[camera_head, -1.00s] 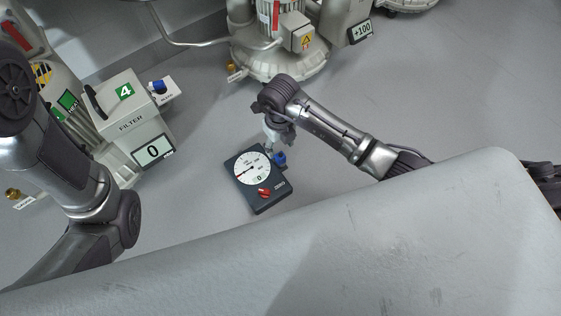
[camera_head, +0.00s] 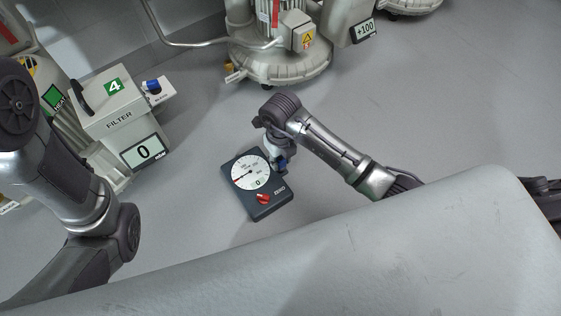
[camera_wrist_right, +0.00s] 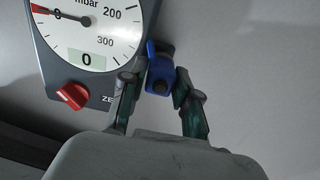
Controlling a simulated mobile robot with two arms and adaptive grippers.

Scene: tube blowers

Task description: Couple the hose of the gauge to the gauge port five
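The gauge (camera_head: 241,196) is a dark box with a white dial, red knob and display of 0, lying below my right gripper in the head view. It also shows at the upper left of the right wrist view (camera_wrist_right: 50,76). A blue hose coupling (camera_wrist_right: 160,82) sits at its side, between the fingertips of my right gripper (camera_wrist_right: 158,100). The fingers look apart, one on each side of it; contact is unclear. In the head view my right gripper (camera_head: 277,160) partly hides the coupling. My left gripper is out of view. No port marked five is seen.
A filter unit (camera_head: 108,108) marked 4, with display 0 and a blue fitting (camera_head: 152,86), stands at the left. A blower (camera_head: 280,62) with a yellow fitting (camera_head: 232,78) stands at the back. A unit reading +100 (camera_head: 362,30) is beside it. Floor at the right is clear.

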